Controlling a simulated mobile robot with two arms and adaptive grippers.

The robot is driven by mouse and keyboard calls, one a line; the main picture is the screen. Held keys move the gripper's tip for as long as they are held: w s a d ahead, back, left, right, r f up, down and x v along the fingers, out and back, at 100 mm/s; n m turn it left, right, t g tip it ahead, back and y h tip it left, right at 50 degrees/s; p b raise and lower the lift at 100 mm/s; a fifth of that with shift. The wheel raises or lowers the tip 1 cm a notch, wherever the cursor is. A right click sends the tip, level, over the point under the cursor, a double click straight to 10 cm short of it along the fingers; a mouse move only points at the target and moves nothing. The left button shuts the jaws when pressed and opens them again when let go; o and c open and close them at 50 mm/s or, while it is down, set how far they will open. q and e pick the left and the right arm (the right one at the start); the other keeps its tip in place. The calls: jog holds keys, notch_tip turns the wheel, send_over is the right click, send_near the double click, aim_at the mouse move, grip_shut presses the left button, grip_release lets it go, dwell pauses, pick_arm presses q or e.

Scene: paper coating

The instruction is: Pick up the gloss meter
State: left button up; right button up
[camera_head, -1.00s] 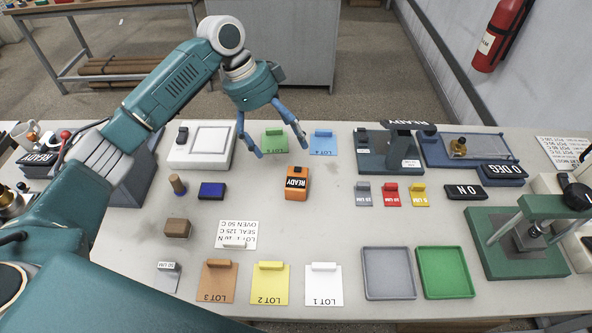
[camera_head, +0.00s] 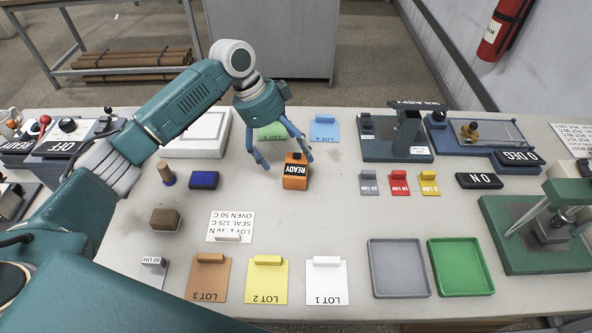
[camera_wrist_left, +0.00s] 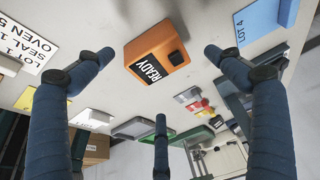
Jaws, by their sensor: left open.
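The gloss meter looks to be the small orange box (camera_head: 295,172) with a black READY label and a dark knob, standing on the table near its middle. It also shows in the left wrist view (camera_wrist_left: 165,50), between and beyond the spread fingers. My left gripper (camera_head: 281,163) is open and empty, its blue fingers pointing down just above and beside the orange box. One finger hangs left of the box and another is close to its upper right. I cannot tell whether any finger touches it. My right gripper is not in view.
Lot cards (camera_head: 326,282) and grey and green trays (camera_head: 461,267) lie along the near side. A blue block (camera_head: 204,180) and a brown block (camera_head: 165,219) are left of the box. Small grey, red and yellow tools (camera_head: 399,183) stand to the right. The table around the box is clear.

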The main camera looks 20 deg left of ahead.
aim_at(295, 165)
pick_arm(q)
jog(key=shift+d+f, duration=0.25)
jog(key=shift+f, duration=0.4)
jog(key=shift+d+f+p, duration=0.15)
jog(key=shift+f+p, duration=0.2)
jog(key=p+x, duration=0.1)
jog(key=x, duration=0.2)
jog(key=shift+f, duration=0.3)
jog(key=shift+d+f, duration=0.15)
jog(key=shift+f, duration=0.25)
jog(key=shift+c, duration=0.3)
jog(key=c, duration=1.5)
jog(key=shift+r, duration=0.15)
